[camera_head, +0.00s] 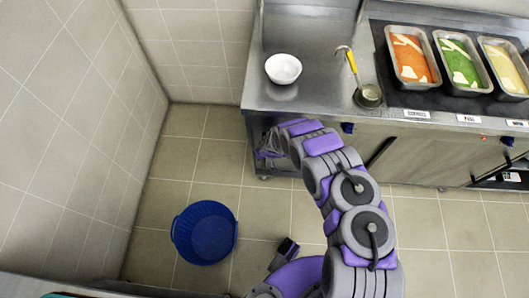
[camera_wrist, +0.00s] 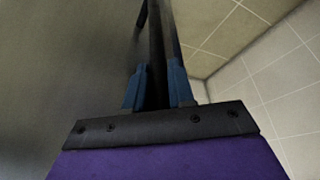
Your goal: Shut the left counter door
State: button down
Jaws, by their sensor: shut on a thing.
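The left counter door is mostly hidden behind my arm in the head view. In the wrist view, a grey metal panel, which looks like the left counter door (camera_wrist: 70,60), fills the left side. My gripper (camera_wrist: 157,75) has its two blue fingers on either side of a dark upright strip at the panel's edge and is shut on it. In the head view, my gripper (camera_head: 268,148) is at the left end of the counter front, below the worktop edge. How far the door stands open cannot be told.
The steel counter (camera_head: 310,98) carries a white bowl (camera_head: 283,69), a ladle (camera_head: 368,96) and several food trays (camera_head: 411,57). A blue basket (camera_head: 204,232) stands on the tiled floor left of my arm. A tiled wall (camera_head: 80,130) bounds the left side.

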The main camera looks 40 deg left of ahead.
jog(key=shift+a+r, duration=0.1)
jog(key=shift+a, duration=0.1)
jog(key=c, duration=1.2)
grip_release()
jog(key=shift+s+a, duration=0.1)
jog(key=shift+o, duration=0.7)
jog(key=shift+a, duration=0.15)
jog(key=shift+f, duration=0.2)
jog(key=p+v, duration=1.1)
jog(key=v, duration=0.6)
